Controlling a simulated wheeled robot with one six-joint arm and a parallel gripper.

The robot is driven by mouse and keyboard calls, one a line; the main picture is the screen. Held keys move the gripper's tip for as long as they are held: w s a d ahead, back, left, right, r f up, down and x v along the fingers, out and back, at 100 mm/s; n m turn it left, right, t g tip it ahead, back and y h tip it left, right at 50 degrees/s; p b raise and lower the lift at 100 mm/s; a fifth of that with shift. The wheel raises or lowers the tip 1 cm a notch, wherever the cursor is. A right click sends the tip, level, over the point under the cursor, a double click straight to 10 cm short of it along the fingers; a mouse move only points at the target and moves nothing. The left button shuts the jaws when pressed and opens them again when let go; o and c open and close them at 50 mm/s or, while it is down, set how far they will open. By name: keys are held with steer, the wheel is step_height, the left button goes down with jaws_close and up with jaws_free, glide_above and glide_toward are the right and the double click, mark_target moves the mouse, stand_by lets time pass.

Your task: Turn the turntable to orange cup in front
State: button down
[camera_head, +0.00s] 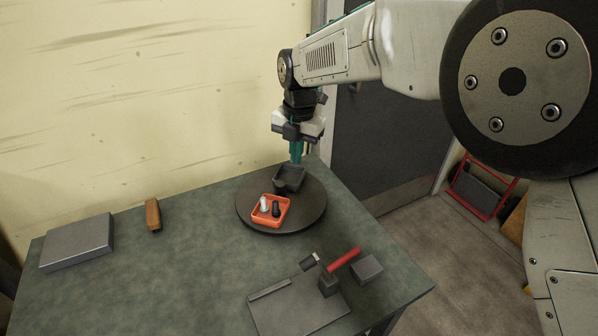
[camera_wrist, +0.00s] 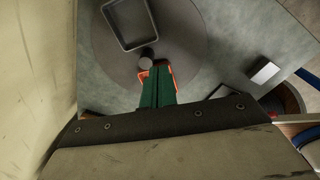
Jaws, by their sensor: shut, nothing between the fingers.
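The dark round turntable (camera_head: 316,212) stands on the bench and also shows in the wrist view (camera_wrist: 190,35). An orange square cup (camera_head: 287,219) sits on its near, slightly left part, with a pale and a black piece inside. In the wrist view only bits of orange (camera_wrist: 145,77) show behind my fingers. A dark grey square cup (camera_head: 291,183) sits on the far part and looks empty in the wrist view (camera_wrist: 129,45). My gripper (camera_head: 296,160), with green fingers (camera_wrist: 158,70), is shut and empty over the far side, by the dark cup. I cannot tell whether it touches anything.
A small grey round knob (camera_wrist: 146,61) shows beside my fingertips in the wrist view. A grey plate with a red-handled tool (camera_head: 343,260) and a grey block (camera_head: 367,269) lie at the near right. A grey box (camera_head: 77,243) and brown block (camera_head: 153,214) lie left. The bench's centre is clear.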

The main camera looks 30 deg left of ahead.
steer(key=d+m+y, duration=0.5)
steer(key=d+m, duration=0.2)
steer(key=m, duration=1)
steer(key=m+t+y, duration=0.1)
steer(key=m+t, duration=0.2)
steer(key=m, duration=1.3)
glide_toward(303, 181)
steer(key=f, duration=0.1)
steer(key=w+d+f, duration=0.1)
steer(key=w+f, duration=0.1)
steer(key=f, duration=0.1)
steer(key=shift+d, duration=0.35)
steer(key=a, duration=0.1)
steer(key=s+a, duration=0.1)
steer(key=a, duration=0.1)
steer(key=shift+a, duration=0.55)
steer(key=shift+a, duration=0.15)
